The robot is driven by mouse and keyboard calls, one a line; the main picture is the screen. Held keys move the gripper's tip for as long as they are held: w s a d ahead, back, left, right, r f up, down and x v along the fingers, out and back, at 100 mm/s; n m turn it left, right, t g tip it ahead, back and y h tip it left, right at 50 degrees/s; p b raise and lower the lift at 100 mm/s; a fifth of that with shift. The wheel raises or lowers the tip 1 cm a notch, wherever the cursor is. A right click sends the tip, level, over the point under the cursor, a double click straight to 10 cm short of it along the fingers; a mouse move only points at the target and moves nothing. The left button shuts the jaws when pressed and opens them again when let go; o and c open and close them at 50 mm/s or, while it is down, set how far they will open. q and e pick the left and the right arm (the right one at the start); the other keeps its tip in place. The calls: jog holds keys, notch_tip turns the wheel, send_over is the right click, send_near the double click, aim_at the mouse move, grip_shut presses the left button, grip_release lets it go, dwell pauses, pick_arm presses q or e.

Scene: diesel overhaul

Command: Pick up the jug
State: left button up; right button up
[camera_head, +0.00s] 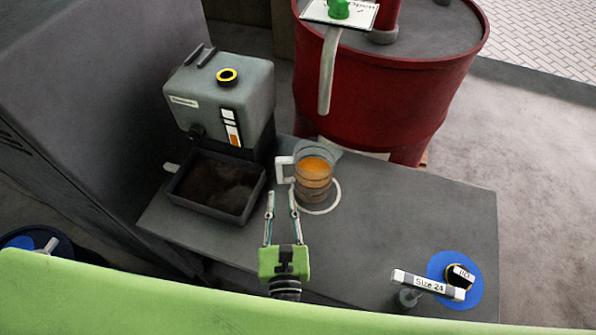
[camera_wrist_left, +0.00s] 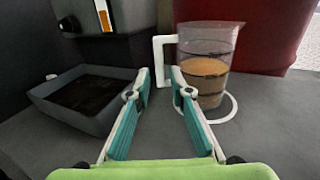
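The clear jug (camera_head: 314,175) holds orange-brown liquid and stands upright on the grey bench (camera_head: 400,215), within a white ring marked there. Its white handle (camera_head: 281,170) points left. The jug also shows in the left wrist view (camera_wrist_left: 208,65), with the handle (camera_wrist_left: 158,62) just beyond the fingertips. My left gripper (camera_head: 281,192) is open and empty, its fingers pointing at the handle. In the left wrist view, the gripper (camera_wrist_left: 160,72) has the handle roughly ahead of the gap, nearer the right finger. Whether that fingertip touches it, I cannot tell. My right gripper is not in view.
A dark open tray (camera_head: 252,203) lies left of the jug, below a grey machine (camera_head: 225,95). A red drum (camera_head: 375,95) with a grey spout (camera_head: 327,75) stands behind. A "Size 24" tool (camera_head: 428,285) and a blue disc (camera_head: 470,295) are at right. The bench between is clear.

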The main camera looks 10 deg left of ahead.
aim_at(280, 172)
pick_arm(q)
jog(key=x, duration=0.4)
jog(key=shift+w+a+p, duration=0.1)
jog(key=shift+w+p, duration=0.25)
jog(key=shift+p, duration=0.05)
jog(key=shift+w+r, duration=0.1)
jog(key=shift+w, duration=0.2)
jog(key=p+x, duration=0.2)
jog(key=x, duration=0.1)
jog(key=shift+w+a, duration=0.15)
jog(key=shift+w, duration=0.1)
jog(key=shift+w+a+f, duration=0.1)
jog(key=shift+w+f, duration=0.1)
jog(key=shift+w, duration=0.25)
jog(key=shift+s, duration=0.1)
jog(key=shift+c, duration=0.3)
grip_shut()
jog(key=shift+r, duration=0.15)
